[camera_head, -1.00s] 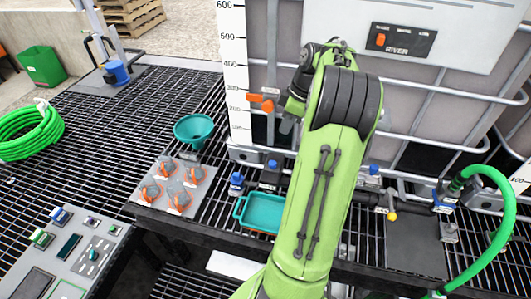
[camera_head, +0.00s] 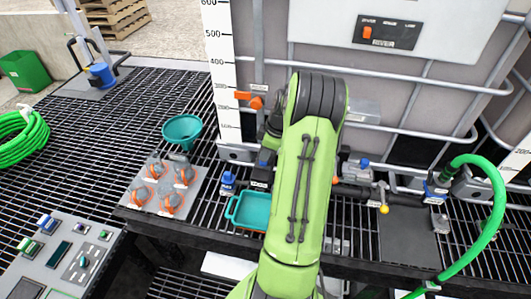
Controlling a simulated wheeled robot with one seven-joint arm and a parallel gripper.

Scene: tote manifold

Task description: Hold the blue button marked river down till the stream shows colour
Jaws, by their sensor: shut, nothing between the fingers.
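A grey control panel (camera_head: 72,262) at the lower left carries a raised blue button (camera_head: 47,223) and a green button (camera_head: 29,246) below it. Their markings are too small to read. The word RIVER shows on a dark switch plate (camera_head: 388,33) on the tote, which has an orange switch (camera_head: 368,33). My green arm (camera_head: 302,190) rises through the middle and hides what is behind it. My gripper's fingers cannot be made out; they are hidden behind the arm, well right of the blue button. No coloured stream shows.
A teal tray (camera_head: 236,222) lies partly behind my arm. A teal funnel (camera_head: 182,129) and a plate of orange-and-grey knobs (camera_head: 140,205) stand left of it. A green hose (camera_head: 487,235) loops at the right. The grating at the left is mostly clear.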

